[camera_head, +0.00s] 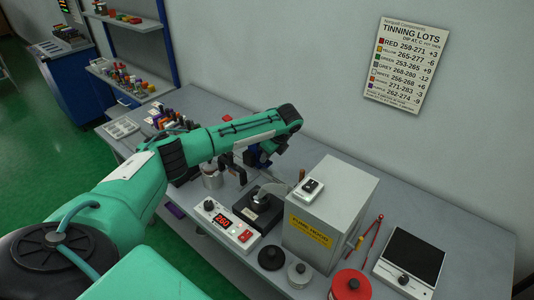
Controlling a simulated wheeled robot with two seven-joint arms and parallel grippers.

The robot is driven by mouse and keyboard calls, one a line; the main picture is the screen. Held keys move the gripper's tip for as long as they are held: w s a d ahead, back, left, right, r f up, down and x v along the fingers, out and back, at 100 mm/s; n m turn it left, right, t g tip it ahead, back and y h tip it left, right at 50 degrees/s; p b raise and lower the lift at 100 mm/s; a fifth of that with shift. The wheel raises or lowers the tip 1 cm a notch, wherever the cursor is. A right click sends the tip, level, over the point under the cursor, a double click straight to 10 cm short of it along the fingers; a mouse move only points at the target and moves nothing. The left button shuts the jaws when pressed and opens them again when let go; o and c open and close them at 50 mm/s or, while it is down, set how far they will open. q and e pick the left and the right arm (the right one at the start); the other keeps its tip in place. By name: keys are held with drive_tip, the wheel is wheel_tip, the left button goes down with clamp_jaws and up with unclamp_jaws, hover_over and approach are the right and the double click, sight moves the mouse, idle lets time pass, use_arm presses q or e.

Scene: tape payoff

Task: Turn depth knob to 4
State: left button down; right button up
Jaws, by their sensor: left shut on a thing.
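My left arm reaches in from the left over the bench, and its wrist bends down past the elbow. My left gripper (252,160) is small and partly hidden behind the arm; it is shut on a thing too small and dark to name. A controller (226,226) with a red display reading about 260 has a small knob (210,205) at its left end. Behind it stands a black unit (259,208) with a clear curved guard. A flat dark-topped device (411,262) at the right has a black knob (403,279) on its front. I cannot tell which is the depth knob.
A grey fume hood box (329,215) with a yellow label stands right of the controller, a small switch box on top. A tinning lots sign (406,64) hangs behind.

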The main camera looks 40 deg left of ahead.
use_arm(q)
drive_tip(key=shift+w+r+n+g+p, duration=0.1)
drive_tip(key=shift+n+g+p, duration=0.4)
drive_tip(key=shift+n+p, duration=0.45)
drive_tip(key=shift+n+g+p, duration=0.4)
drive_tip(key=shift+n+p, duration=0.15)
drive_tip(key=shift+n, duration=0.7)
drive_tip(key=shift+h, duration=0.3)
